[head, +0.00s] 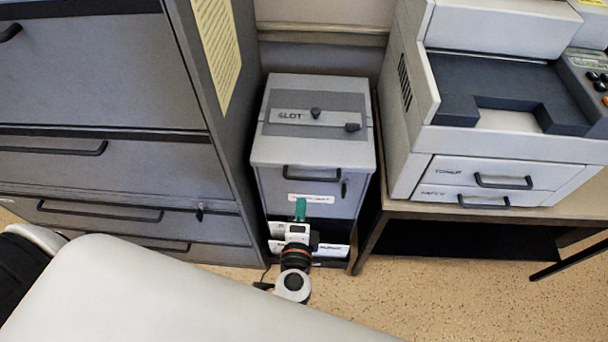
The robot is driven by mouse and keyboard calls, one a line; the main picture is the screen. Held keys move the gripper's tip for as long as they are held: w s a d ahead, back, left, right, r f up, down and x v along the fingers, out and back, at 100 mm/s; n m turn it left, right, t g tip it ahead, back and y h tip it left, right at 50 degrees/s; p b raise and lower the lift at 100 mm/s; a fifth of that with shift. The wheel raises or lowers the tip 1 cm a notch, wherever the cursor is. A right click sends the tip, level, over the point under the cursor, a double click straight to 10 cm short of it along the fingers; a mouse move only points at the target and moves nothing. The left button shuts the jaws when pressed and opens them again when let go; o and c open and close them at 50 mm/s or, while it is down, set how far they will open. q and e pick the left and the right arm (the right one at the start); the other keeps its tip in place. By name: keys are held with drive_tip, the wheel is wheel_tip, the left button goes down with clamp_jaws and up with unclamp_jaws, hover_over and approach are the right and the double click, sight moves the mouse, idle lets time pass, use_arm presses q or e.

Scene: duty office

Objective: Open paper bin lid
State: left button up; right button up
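The paper bin is a grey box (270,150) standing on the floor between a filing cabinet and a printer table. Its lid (330,155) lies flat and looks closed. The lid has a darker panel marked "SLOT", with two dark knobs on it. A dark bar handle (312,174) sits on the upper front, above a white label. My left gripper (300,210) has green fingertips and is in front of the bin's front face, below the handle and label. I cannot tell if it touches the bin; its fingers overlap from here. My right gripper is not in view.
A tall grey filing cabinet (100,85) stands close on the left. On the right, a printer (490,155) sits on a table (440,212) beside the bin. Papers or folders show low at the bin's front. Speckled floor (400,290) is free at the lower right.

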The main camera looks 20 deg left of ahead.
sight(304, 178)
use_arm(q)
drive_tip(key=p+x, duration=0.2)
drive_tip(key=x, duration=0.7)
drive_tip(key=shift+w+a, duration=0.1)
drive_tip(key=shift+w, duration=0.15)
drive_tip(key=shift+x, duration=0.9)
drive_tip(key=shift+s, duration=0.1)
clamp_jaws()
